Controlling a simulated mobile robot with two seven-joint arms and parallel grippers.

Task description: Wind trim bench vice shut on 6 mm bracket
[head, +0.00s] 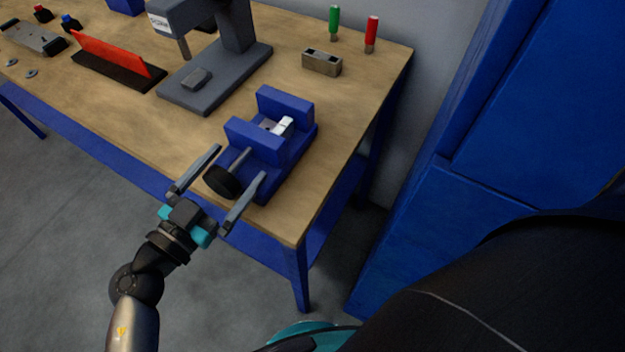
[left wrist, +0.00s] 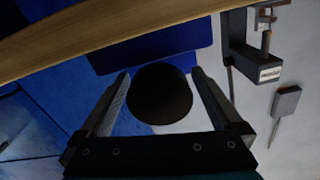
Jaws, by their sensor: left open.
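The blue bench vice (head: 285,105) sits near the front right corner of the wooden bench. A small silver-white bracket (head: 283,126) lies between its two blue jaws; I cannot tell whether both jaws touch it. A thin screw rod runs out of the front to a round black knob (head: 221,182). My left gripper (head: 240,162) is open, with one finger on each side of the knob. In the left wrist view the knob (left wrist: 160,93) sits between the spread fingers, with gaps showing on both sides. My right gripper is not in view.
A grey press (head: 222,75) stands behind and left of the vice. A metal block (head: 322,62), a green-handled tool (head: 334,22) and a red-handled tool (head: 371,34) are at the back. A red plate in a black base (head: 118,62) is further left. A blue cabinet (head: 480,200) stands right.

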